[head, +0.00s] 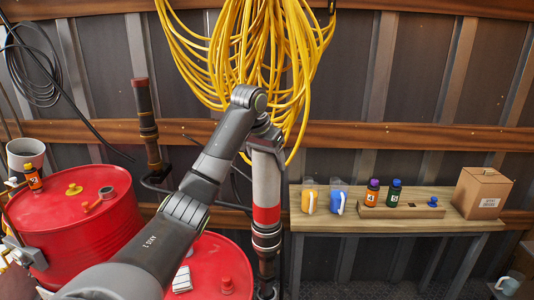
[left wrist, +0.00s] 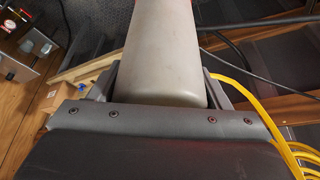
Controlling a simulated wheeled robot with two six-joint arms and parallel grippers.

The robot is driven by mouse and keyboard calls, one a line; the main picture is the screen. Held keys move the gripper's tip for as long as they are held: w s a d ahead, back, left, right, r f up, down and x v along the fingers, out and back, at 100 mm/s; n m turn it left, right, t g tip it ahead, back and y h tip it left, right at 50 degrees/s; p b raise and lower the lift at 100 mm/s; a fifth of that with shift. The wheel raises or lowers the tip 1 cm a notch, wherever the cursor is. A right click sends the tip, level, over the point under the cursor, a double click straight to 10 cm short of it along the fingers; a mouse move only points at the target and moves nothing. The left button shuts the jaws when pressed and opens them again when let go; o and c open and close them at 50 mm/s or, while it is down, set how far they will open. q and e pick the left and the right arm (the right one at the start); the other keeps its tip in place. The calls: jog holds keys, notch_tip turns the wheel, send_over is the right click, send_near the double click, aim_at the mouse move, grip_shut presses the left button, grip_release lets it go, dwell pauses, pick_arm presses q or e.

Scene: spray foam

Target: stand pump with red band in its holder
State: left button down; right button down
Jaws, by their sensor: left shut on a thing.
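The pump with the red band (head: 267,177) hangs about upright in the middle of the head view, a pale grey cylinder with a red band and a dark lower part. My left gripper (head: 264,137) is shut on its upper end. A dark pump-like tube (head: 147,118) with a reddish top stands at the wall on the left, in a black bracket (head: 157,183). I cannot make out an empty holder clearly. My right gripper is out of view.
Red drums (head: 75,215) stand at the left, one close behind the pump's lower part. A yellow cable coil (head: 245,40) hangs behind my arm. A wooden bench (head: 400,222) at the right bears bottles, an orange and a blue container, and a cardboard box (head: 482,192).

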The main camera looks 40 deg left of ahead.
pick_arm(q)
jog(key=shift+f+b, duration=0.65)
jog(key=shift+f, duration=1.95)
jog(key=shift+w+f, duration=0.1)
jog(key=shift+f, duration=1.8)
